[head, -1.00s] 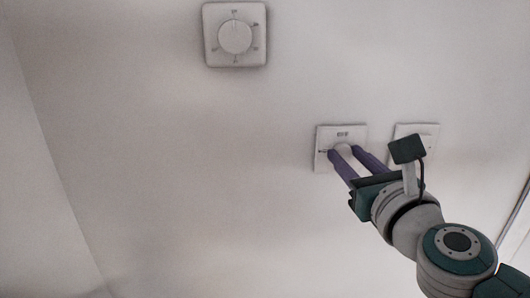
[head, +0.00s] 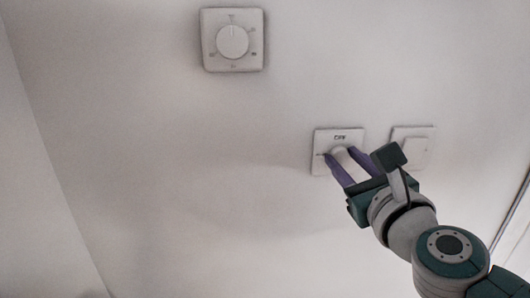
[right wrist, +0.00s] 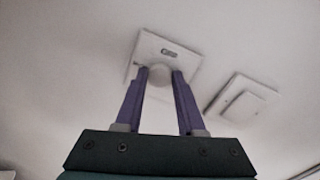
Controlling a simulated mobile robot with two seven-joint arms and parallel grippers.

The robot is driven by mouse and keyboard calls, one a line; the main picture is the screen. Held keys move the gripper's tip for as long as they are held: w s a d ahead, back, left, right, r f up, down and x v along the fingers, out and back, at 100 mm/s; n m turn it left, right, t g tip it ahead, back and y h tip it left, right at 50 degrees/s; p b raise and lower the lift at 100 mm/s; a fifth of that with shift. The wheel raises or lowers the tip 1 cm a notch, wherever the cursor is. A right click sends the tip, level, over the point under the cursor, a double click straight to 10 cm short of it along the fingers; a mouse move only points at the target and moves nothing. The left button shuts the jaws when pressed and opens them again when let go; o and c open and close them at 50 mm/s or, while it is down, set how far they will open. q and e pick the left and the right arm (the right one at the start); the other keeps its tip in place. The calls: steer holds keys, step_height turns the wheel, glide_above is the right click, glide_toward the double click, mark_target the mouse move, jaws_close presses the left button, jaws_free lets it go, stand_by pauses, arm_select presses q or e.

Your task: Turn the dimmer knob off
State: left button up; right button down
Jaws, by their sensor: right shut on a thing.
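The dimmer knob (head: 341,154) is a white round knob on a square white wall plate (head: 319,137) with a small dark marking, partly readable as OFF, above it. My right gripper (head: 344,155) has its two purple fingers on either side of the knob, shut on it. In the right wrist view the knob (right wrist: 158,72) sits between the fingertips of the gripper (right wrist: 159,75), and the plate (right wrist: 150,45) is behind them. The fingers hide part of the knob and the lower plate. My left gripper is not in view.
A white rocker switch (head: 415,150) is on the wall just right of the knob plate, close to my right wrist; it also shows in the right wrist view (right wrist: 243,98). A larger round dial (head: 232,42) is at the upper left. The wall between is bare.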

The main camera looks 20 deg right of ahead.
steer(key=n+p, duration=0.1)
steer(key=n, duration=0.3)
steer(key=shift+a+r+p, duration=0.1)
steer(key=shift+r+p, duration=0.05)
steer(key=shift+p, duration=0.2)
steer(key=n+p, duration=0.1)
steer(key=n, duration=0.3)
steer(key=shift+n+g+p, duration=0.3)
steer(key=shift+n, duration=0.1)
steer(key=n+p, duration=0.1)
steer(key=n, duration=0.3)
steer(key=shift+a+h, duration=0.1)
steer(key=shift+h, duration=0.2)
steer(key=n+p, duration=0.1)
steer(key=n, duration=0.3)
steer(key=shift+f+h, duration=0.2)
steer(key=shift+h, duration=0.1)
steer(key=n, duration=0.4)
steer(key=shift+f+n+p, duration=0.1)
steer(key=shift+n+p, duration=0.2)
steer(key=n, duration=0.3)
steer(key=shift+h, duration=0.3)
steer(key=n, duration=0.5)
steer(key=shift+f+n, duration=0.15)
steer(key=shift+n, duration=0.15)
steer(key=shift+n+h+b, duration=0.3)
steer(key=shift+n+b, duration=0.15)
steer(key=shift+n, duration=1.05)
